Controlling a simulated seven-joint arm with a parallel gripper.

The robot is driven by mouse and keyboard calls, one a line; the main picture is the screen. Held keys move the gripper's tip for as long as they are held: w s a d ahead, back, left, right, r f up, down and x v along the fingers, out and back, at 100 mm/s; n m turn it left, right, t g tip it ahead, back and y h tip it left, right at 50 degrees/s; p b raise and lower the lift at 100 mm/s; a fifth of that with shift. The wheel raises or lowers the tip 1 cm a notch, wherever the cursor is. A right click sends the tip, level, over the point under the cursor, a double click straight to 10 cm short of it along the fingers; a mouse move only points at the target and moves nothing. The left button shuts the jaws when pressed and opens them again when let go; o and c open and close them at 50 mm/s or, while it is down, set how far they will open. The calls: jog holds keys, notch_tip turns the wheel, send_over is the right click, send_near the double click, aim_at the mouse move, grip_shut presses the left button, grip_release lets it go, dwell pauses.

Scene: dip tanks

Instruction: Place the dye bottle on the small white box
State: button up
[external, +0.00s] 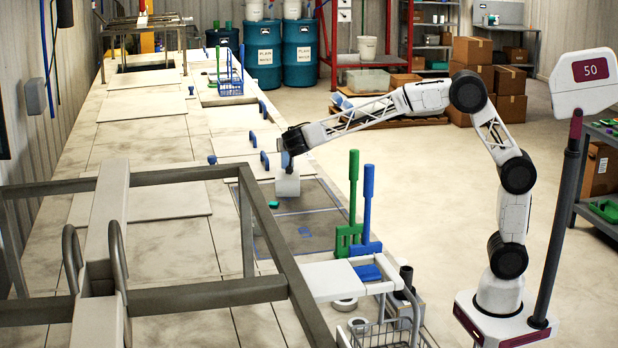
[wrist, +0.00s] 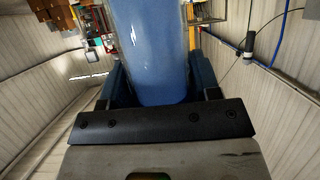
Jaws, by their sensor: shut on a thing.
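My gripper (external: 287,158) is at the end of the arm, over the near end of the long pale counter. In the wrist view its dark blue fingers (wrist: 160,85) stand on both sides of a blue bottle with clear edges, the dye bottle (wrist: 158,45), and are shut on it. The bottle's far end runs out of the top of that view. In the external view the bottle is too small to make out clearly. A small white block, perhaps the small white box (external: 287,185), shows directly below my gripper; I cannot tell whether they touch.
A dark mesh-covered tank (external: 300,225) lies below, with a small green item (external: 273,205) on it. Green (external: 353,190) and blue (external: 368,200) long-handled tools stand at its right. A grey metal frame (external: 245,215) crosses the foreground. A white shelf (external: 328,278) sits near the front.

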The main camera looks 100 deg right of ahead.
jog(key=shift+f, duration=0.9)
jog(key=shift+f, duration=0.1)
jog(key=o, duration=1.1)
jog(key=shift+c, duration=0.2)
jog(key=v, duration=1.2)
